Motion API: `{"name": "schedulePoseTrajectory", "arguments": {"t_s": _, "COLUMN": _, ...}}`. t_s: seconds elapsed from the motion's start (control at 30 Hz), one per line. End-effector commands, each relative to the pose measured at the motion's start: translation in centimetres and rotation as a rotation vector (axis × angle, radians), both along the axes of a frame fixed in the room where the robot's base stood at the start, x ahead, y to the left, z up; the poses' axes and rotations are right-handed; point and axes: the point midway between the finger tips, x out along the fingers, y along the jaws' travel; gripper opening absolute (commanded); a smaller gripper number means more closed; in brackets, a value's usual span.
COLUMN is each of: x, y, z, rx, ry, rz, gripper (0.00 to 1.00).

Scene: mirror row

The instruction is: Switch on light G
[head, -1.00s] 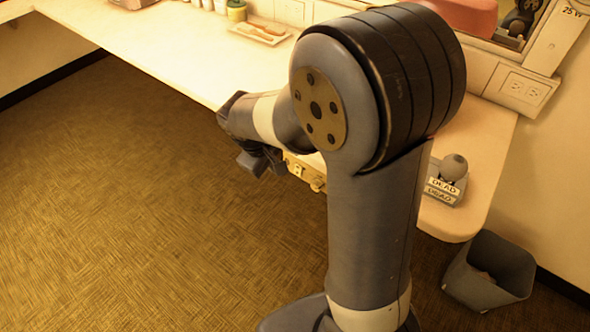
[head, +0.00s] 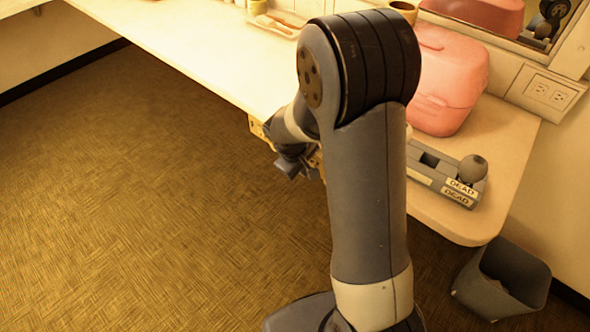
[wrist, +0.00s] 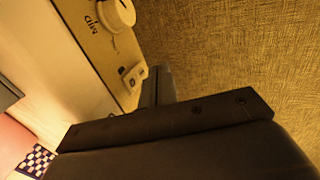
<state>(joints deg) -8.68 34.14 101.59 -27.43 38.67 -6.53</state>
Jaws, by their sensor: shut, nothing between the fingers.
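A brass-coloured switch panel (head: 258,128) runs along the front edge of the counter, mostly hidden behind my arm in the head view. In the wrist view the panel (wrist: 95,45) carries a round white knob (wrist: 118,13) with small lettering beside it, and a small pale switch (wrist: 133,75). No letter G can be read. My gripper (head: 293,165) is in front of the counter edge, beside the panel. In the wrist view its dark, shut fingers (wrist: 158,85) are close to the pale switch; whether they touch it I cannot tell. Light G cannot be made out.
A pink case (head: 445,85) and a grey tray (head: 428,172) with a round grey bulb and "DEAD" labels stand on the counter (head: 190,50) at right. A wastebasket (head: 503,280) is on the floor below. The floor at left is clear.

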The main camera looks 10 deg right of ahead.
Motion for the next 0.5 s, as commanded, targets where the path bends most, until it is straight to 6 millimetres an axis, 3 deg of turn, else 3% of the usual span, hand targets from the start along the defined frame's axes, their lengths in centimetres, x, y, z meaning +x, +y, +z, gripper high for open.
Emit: {"name": "schedulePoseTrajectory", "arguments": {"t_s": 0.5, "x": 0.74, "y": -0.98, "z": -0.14, "rx": 0.001, "ry": -0.001, "rz": 0.0, "gripper": 0.0}}
